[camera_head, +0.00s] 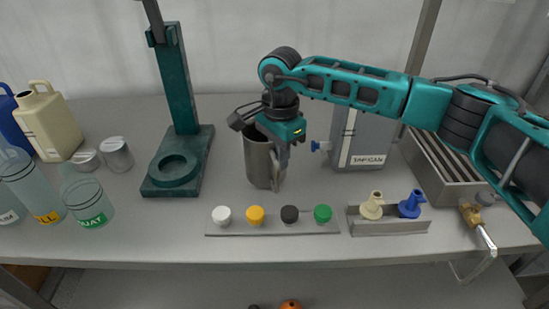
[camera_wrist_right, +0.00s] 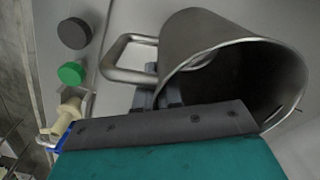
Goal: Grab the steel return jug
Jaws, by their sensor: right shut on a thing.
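The steel return jug (camera_head: 257,163) stands upright on the bench near the middle in the head view. In the right wrist view the jug (camera_wrist_right: 222,50) shows its open mouth, and its looped handle (camera_wrist_right: 128,62) points left. My right gripper (camera_head: 279,172) comes down over the jug's right front side, where the handle is. My left gripper is in neither view.
A strip with white, yellow, black and green caps (camera_head: 272,228) lies in front of the jug. A green stand (camera_head: 172,190) is to the left, a grey tank (camera_head: 366,140) behind right, and a holder with cream and blue fittings (camera_head: 390,227) front right.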

